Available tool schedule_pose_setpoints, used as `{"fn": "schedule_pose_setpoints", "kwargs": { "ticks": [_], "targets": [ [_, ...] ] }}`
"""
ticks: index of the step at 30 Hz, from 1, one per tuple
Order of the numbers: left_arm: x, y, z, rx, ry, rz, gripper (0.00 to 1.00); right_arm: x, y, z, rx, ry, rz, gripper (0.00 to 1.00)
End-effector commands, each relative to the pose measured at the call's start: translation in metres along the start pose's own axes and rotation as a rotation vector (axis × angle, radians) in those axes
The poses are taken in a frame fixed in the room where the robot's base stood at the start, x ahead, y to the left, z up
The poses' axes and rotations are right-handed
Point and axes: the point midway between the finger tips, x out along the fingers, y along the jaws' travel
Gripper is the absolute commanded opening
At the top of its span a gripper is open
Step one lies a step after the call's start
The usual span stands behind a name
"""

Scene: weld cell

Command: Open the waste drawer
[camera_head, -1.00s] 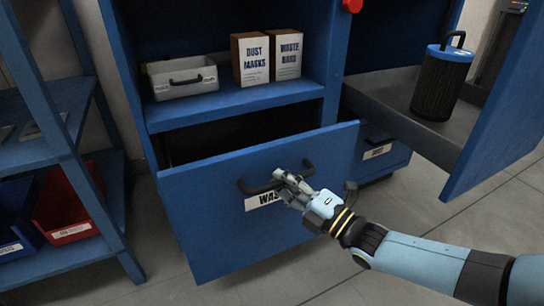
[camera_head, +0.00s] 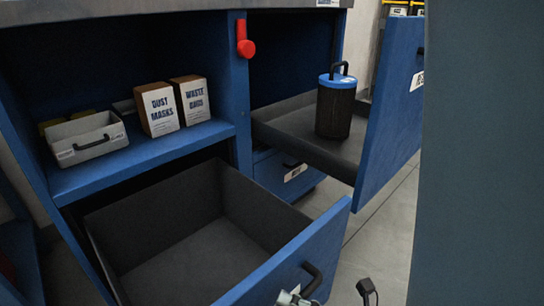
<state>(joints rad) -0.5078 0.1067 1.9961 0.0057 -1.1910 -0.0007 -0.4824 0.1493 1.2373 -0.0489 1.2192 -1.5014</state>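The waste drawer (camera_head: 215,245) is pulled well out of the lower left of the blue cabinet, and its grey inside looks empty. Its blue front (camera_head: 262,283) runs off the bottom edge of the view. The black drawer handle (camera_head: 313,280) is on the outer face near the bottom. My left gripper is not in view.
A shelf above holds a grey bin (camera_head: 86,138), a dust masks box (camera_head: 158,109) and a waste bags box (camera_head: 190,99). A second open drawer (camera_head: 388,110) on the right holds a black canister with a blue lid (camera_head: 335,104).

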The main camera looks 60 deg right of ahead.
Motion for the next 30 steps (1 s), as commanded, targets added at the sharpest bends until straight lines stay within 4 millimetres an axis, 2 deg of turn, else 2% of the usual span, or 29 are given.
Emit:
{"fn": "schedule_pose_setpoints", "kwargs": {
  "ticks": [12, 13, 17, 26, 30],
  "targets": [
    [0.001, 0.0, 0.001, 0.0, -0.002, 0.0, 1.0, -0.003, 0.002, -0.001, 0.003, -0.003, 0.006, 0.0],
    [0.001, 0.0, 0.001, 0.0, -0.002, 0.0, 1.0, -0.003, 0.002, -0.001, 0.003, -0.003, 0.006, 0.09],
    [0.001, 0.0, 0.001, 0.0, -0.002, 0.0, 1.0, -0.003, 0.002, -0.001, 0.002, -0.002, 0.005, 0.25],
    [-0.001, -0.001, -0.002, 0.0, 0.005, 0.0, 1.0, -0.006, 0.001, -0.001, 0.001, -0.001, 0.001, 0.25],
    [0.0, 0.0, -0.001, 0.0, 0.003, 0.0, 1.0, -0.023, 0.0, -0.001, 0.001, -0.001, -0.001, 0.25]
  ]
}}
